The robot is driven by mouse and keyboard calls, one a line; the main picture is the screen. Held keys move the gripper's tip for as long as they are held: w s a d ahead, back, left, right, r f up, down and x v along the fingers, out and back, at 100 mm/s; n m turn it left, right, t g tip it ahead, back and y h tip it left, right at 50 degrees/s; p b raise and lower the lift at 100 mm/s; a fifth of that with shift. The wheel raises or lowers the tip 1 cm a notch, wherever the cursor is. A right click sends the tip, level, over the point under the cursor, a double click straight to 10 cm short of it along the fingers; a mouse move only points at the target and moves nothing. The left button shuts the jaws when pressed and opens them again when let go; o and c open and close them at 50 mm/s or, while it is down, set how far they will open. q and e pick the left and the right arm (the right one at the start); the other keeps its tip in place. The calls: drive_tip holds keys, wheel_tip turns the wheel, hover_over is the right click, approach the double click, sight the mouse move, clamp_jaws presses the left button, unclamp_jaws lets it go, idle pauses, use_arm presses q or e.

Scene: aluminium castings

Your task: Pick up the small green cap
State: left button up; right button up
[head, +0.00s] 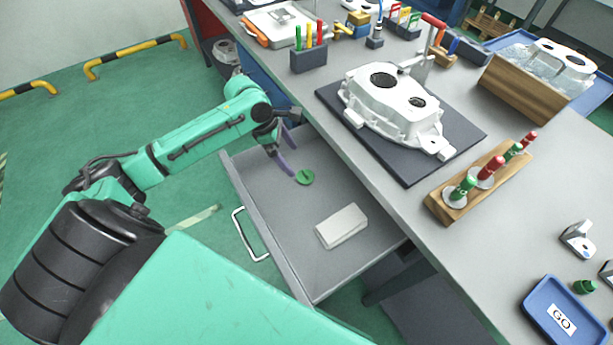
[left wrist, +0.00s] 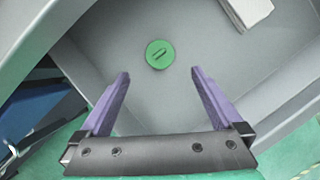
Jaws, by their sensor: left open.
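The small green cap (head: 305,177) is a flat round disc with a slot on top. It lies on the floor of the open grey drawer (head: 279,236). In the left wrist view the cap (left wrist: 160,55) lies beyond the fingertips, roughly centred between them. My left gripper (head: 288,151) reaches into the drawer with its purple fingers close to the cap in the head view. In the left wrist view the gripper (left wrist: 160,76) is open, with nothing between its fingers. My right gripper is not in view.
A white block (head: 341,226) lies in the drawer, nearer its front. The workbench (head: 440,240) overhangs the drawer's right side. On it are a white casting (head: 395,108) on a dark mat, a wooden rack (head: 478,190) and a blue GO tray (head: 553,312). The drawer walls surround the cap.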

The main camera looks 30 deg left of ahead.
sight(304, 175)
use_arm(q)
drive_tip(key=x, duration=0.8)
drive_tip(key=shift+f+b, duration=0.3)
drive_tip(key=shift+f, duration=0.05)
drive_tip(key=c, duration=1.4)
